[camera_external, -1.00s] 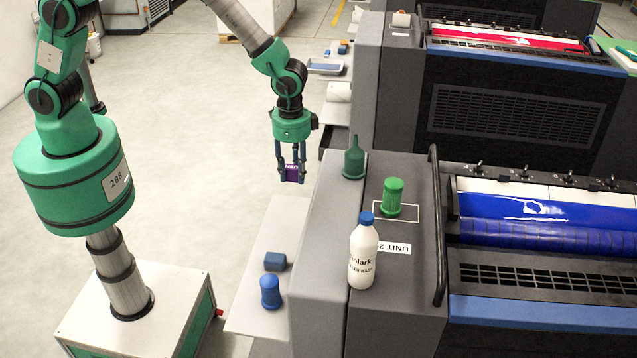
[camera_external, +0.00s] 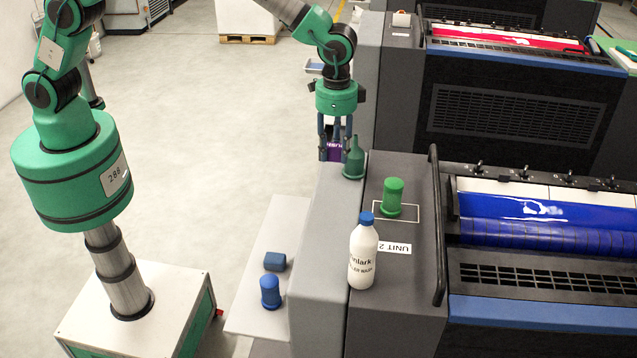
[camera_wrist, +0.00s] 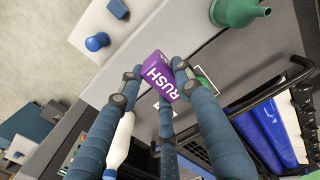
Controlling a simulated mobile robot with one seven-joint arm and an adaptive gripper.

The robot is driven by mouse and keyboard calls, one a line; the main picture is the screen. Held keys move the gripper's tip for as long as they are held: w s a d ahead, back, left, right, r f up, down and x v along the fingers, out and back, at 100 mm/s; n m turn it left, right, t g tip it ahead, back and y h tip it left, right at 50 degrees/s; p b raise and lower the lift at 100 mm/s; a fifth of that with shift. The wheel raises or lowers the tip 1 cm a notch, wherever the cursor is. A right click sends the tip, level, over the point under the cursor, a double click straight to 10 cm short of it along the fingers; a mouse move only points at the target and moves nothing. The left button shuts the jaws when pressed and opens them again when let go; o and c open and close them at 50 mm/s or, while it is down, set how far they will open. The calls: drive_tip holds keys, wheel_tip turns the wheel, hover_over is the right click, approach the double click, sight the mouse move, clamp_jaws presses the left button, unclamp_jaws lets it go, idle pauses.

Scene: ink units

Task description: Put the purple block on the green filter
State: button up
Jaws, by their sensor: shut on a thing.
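My gripper (camera_external: 335,150) is shut on the purple block (camera_external: 334,154), which hangs just behind the dark green funnel-shaped bottle (camera_external: 353,160) at the far end of the grey press top. In the wrist view the purple block (camera_wrist: 158,75) sits between the blue fingers, with white letters reading RUSH. The green filter (camera_external: 393,196) stands upright inside a white outlined square on the press top, to the right and nearer than the block. In the wrist view the green filter (camera_wrist: 204,83) is mostly hidden behind a finger.
A white bottle with a blue cap (camera_external: 363,255) stands on the press top near the filter. A dark handrail (camera_external: 437,225) rises to the right. A blue block (camera_external: 275,262) and a blue filter (camera_external: 270,291) are on the lower light shelf (camera_external: 250,318).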

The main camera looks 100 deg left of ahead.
drive_tip(key=p, duration=0.3)
hover_over(394, 184)
drive_tip(key=shift+f, duration=0.75)
idle(0.3)
drive_tip(key=shift+f, duration=0.15)
drive_tip(key=shift+f+p, duration=0.6)
drive_tip(key=shift+f, duration=1)
drive_tip(key=shift+f, duration=0.1)
drive_tip(key=o, duration=1.2)
drive_tip(key=shift+c, duration=0.2)
wheel_tip(394, 184, up, 12)
drive_tip(key=b, duration=0.2)
